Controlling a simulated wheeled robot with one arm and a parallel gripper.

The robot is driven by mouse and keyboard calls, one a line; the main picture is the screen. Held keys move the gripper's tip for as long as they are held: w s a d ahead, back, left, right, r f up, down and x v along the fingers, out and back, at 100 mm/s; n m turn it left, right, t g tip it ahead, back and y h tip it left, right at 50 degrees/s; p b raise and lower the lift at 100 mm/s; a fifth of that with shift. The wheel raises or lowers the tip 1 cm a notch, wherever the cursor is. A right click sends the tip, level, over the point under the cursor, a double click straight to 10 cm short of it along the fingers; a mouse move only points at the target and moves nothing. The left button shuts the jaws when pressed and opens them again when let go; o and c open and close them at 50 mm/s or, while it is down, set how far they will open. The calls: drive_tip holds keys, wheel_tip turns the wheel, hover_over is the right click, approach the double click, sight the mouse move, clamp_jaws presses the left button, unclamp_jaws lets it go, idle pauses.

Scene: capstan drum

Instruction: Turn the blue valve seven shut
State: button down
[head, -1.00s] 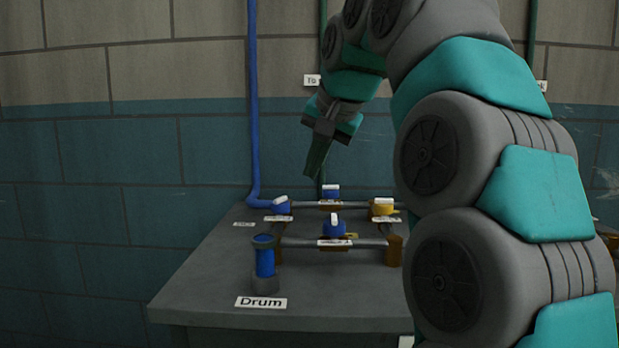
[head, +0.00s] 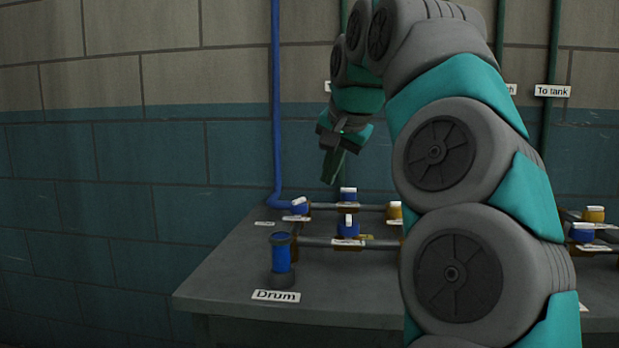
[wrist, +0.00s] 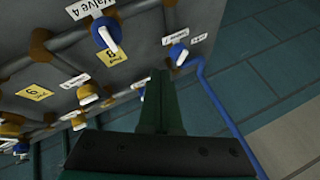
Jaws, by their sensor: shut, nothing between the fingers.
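I cannot read a label for valve seven. Several blue valves with white handles show on the table's pipework. One stands at the blue pipe's foot (head: 299,206), also in the wrist view (wrist: 178,53), its tag too small to read. A front blue valve (head: 348,227) appears to be the one tagged "Valve 4" in the wrist view (wrist: 105,34).
A blue drum fitting (head: 281,255) stands at the front left by its "Drum" tag (head: 276,296). A yellow valve (head: 394,211) is partly behind my arm. Another blue valve (head: 582,233) and a yellow one (head: 594,214) are at the right. A blue pipe (head: 276,100) climbs the wall.

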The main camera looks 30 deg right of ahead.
sight(302, 206)
drive_tip(key=x, duration=0.3)
drive_tip(key=w+a+x, duration=0.1)
drive_tip(key=x, duration=0.2)
drive_tip(key=r+p+x, duration=0.1)
drive_tip(key=x, duration=0.2)
drive_tip(key=shift+w+a+f, duration=0.15)
drive_tip(key=shift+w+f, duration=0.15)
drive_tip(key=shift+w, duration=0.25)
drive_tip(key=shift+w+a, duration=0.3)
drive_tip(key=shift+w, duration=0.3)
